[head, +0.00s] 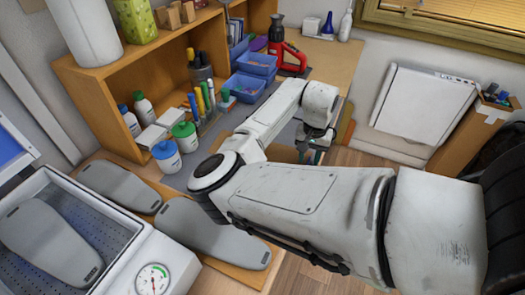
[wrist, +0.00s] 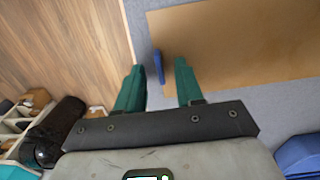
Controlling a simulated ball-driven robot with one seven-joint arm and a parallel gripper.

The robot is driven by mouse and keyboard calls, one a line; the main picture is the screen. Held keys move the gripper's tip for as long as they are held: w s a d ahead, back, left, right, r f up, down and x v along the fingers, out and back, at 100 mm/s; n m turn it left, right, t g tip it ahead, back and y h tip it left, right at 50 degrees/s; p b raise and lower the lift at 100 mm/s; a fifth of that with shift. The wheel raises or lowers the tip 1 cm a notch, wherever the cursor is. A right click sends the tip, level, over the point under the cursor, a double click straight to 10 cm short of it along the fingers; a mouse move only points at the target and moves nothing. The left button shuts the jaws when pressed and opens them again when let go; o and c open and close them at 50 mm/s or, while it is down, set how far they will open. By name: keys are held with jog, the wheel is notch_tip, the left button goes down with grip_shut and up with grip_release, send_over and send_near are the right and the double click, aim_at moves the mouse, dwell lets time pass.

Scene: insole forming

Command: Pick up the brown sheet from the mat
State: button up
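The brown sheet (wrist: 245,40) lies flat on the grey mat (wrist: 205,123) in the wrist view, at the upper right. A small blue tab (wrist: 158,66) stands at the sheet's near left edge. My gripper (wrist: 159,68) has two teal fingers spread apart, one on each side of the blue tab. The fingers look empty, and I cannot tell whether they touch the tab. In the head view my arm hides most of the mat and sheet, and only a little of the gripper shows below the wrist.
A wooden shelf with bottles and markers (head: 205,97) and blue bins (head: 250,75) stands behind the mat. Grey insoles (head: 212,230) lie at the lower left, beside a machine with a gauge (head: 153,280). A blue object (wrist: 298,155) is right of the gripper. Wooden floor (wrist: 60,45) lies left.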

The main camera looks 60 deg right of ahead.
jog(key=shift+f, duration=0.4)
grip_shut()
